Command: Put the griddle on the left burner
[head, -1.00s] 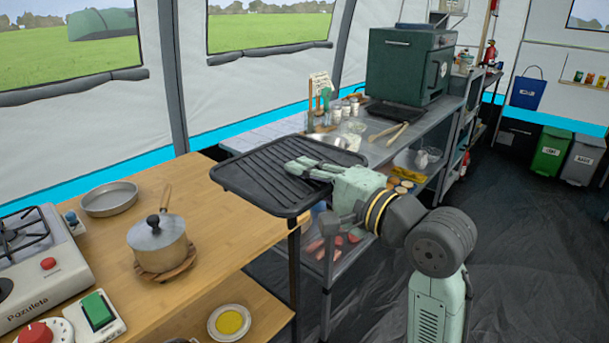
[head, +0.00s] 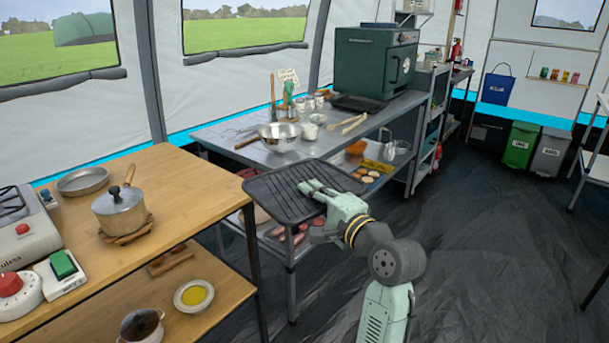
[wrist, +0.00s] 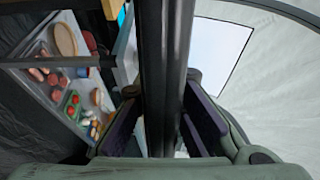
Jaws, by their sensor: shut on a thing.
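The griddle (head: 283,196) is a black, ridged, rectangular plate. My gripper (head: 318,190) is shut on its right edge and holds it in the air, just right of the wooden table's corner. In the wrist view the griddle's dark edge (wrist: 165,70) runs between my two fingers. The stove (head: 20,235) stands at the far left on the wooden table, cut off by the frame edge. Only part of one burner grate (head: 8,195) shows there, and I cannot tell which burner it is.
On the wooden table (head: 185,190) a lidded pot (head: 120,212) stands on a trivet, with a round pan (head: 82,181) behind it. A green-button box (head: 64,268) sits near the stove. The metal counter (head: 225,135) behind holds a steel bowl (head: 279,136) and a green oven (head: 375,65).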

